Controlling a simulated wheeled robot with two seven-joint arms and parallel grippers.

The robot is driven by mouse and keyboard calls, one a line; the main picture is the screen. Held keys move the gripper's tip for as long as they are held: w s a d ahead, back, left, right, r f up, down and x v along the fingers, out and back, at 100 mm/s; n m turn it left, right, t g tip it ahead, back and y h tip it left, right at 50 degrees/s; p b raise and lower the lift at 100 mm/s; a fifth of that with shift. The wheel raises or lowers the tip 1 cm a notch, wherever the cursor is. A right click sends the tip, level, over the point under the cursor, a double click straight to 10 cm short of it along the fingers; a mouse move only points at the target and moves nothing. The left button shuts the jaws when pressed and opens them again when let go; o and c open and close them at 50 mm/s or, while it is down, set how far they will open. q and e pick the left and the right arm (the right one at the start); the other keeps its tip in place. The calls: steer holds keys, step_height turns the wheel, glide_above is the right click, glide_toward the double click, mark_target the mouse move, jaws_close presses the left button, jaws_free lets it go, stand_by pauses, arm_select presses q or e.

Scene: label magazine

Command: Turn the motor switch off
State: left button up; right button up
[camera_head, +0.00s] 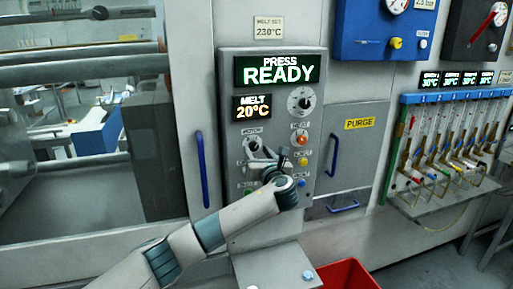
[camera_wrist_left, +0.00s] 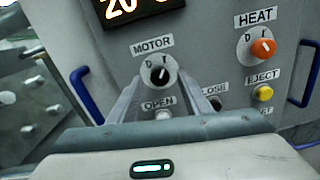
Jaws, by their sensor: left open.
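The motor switch (camera_head: 254,144) is a round black knob on a pale dial, on the grey control panel under the MELT display. In the left wrist view the motor switch (camera_wrist_left: 159,74) sits under its MOTOR label, and its white pointer seems to lean up and right. My left gripper (camera_head: 262,153) is in front of the panel. In the left wrist view its two fingers (camera_wrist_left: 160,88) are spread, one on each side below the knob, with nothing between them. I cannot tell whether they touch the panel. My right gripper is not in view.
The orange HEAT knob (camera_wrist_left: 263,47) and yellow EJECT button (camera_wrist_left: 263,93) are right of the motor switch. OPEN and CLOSE buttons lie below it, partly hidden by my fingers. Blue handles (camera_head: 202,170) flank the panel. A red bin (camera_head: 345,275) stands below.

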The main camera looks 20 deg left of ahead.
arm_select(q)
steer(key=shift+w+a, duration=0.25)
steer(key=shift+w, duration=0.15)
steer(key=c, duration=1.1)
